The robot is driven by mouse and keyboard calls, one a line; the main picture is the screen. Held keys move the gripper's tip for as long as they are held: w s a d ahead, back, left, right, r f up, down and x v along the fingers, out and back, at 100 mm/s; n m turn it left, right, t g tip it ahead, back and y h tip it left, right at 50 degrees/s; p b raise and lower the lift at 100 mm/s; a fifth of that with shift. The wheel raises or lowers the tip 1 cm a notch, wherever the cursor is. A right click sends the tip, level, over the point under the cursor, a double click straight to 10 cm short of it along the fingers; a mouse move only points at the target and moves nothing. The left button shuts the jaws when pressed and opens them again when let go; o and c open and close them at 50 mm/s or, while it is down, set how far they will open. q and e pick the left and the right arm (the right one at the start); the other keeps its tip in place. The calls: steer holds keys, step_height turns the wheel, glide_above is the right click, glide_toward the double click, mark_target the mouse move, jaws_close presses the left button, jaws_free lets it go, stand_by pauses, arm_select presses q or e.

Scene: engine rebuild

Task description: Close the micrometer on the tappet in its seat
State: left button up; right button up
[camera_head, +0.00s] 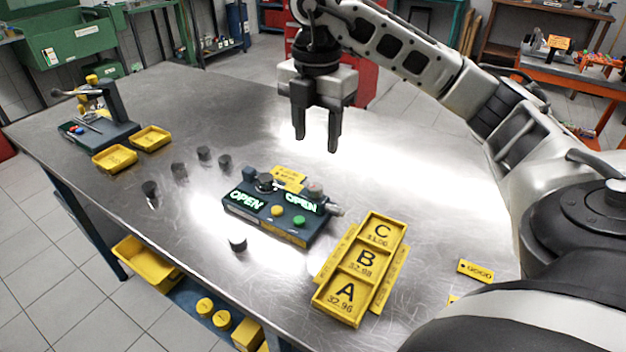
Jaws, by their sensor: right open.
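The micrometer station (270,222) is a dark box in the middle of the metal table, with two green displays that both read OPEN. A yellow button and a green button (299,221) sit on its front part. A dark round piece (265,182) stands at its back, and a reddish-grey piece (315,190) sits near its right end. I cannot tell surely which is the tappet in its seat. Several dark cylindrical tappets (203,153) stand loose on the table to the left. My right gripper (317,145) is open and empty, pointing down above the table behind the station. My left gripper is not in view.
A yellow tray (348,318) marked A, B and C lies right of the station. A GOOD tag (476,271) lies near the right edge. Two yellow bins (115,158) and a dark stand (104,136) are at the far left. The table's back middle is clear.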

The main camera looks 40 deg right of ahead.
mark_target(315, 186)
step_height(315, 186, down, 11)
steer(key=shift+w+r, duration=0.15)
steer(key=c, duration=1)
